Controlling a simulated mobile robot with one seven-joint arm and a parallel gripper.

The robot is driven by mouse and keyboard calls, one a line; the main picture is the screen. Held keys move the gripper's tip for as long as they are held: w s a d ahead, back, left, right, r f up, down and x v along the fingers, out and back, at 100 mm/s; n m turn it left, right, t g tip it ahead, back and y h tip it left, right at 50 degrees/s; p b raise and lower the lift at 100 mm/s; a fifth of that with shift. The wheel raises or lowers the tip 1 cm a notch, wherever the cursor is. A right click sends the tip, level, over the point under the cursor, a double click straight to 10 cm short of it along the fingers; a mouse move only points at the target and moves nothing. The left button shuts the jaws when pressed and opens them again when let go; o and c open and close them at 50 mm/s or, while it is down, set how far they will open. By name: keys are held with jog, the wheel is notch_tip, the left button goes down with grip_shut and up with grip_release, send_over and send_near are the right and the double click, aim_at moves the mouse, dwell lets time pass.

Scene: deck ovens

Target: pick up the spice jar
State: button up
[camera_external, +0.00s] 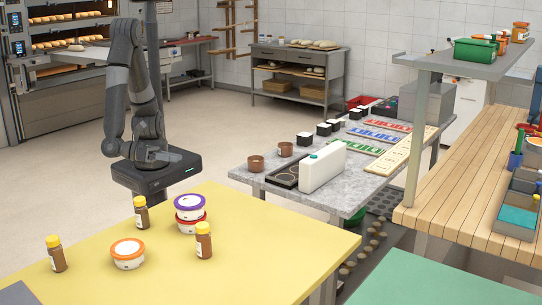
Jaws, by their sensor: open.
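Several spice jars with brown bodies and yellow caps stand upright on the yellow table in front. One spice jar (57,260) is at the left, one spice jar (142,220) is at the far edge, and one spice jar (204,246) is farther right. The picture does not tell which one the task means. My arm (118,85) is folded over my dark base behind this table, apart from all the jars. I cannot make out the fingers of my gripper; nothing held shows.
An orange-lidded tub (128,260) and stacked tubs, the upper one purple-lidded (189,206), stand among the jars. The yellow table (265,255) is clear at the right.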

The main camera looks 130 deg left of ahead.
jog(key=s+d+f+m+t+h, duration=0.1)
jog(key=d+f+m+t+h, duration=0.25)
jog(key=d+m, duration=0.35)
jog(key=m+t+h, duration=0.2)
jog(key=m+h, duration=0.3)
jog(key=h, duration=0.2)
send_near(142, 201)
jog(key=w, duration=1)
jog(key=shift+f, duration=0.2)
jog(key=shift+s, duration=0.1)
jog(key=shift+c, duration=0.2)
jog(key=c, duration=1.1)
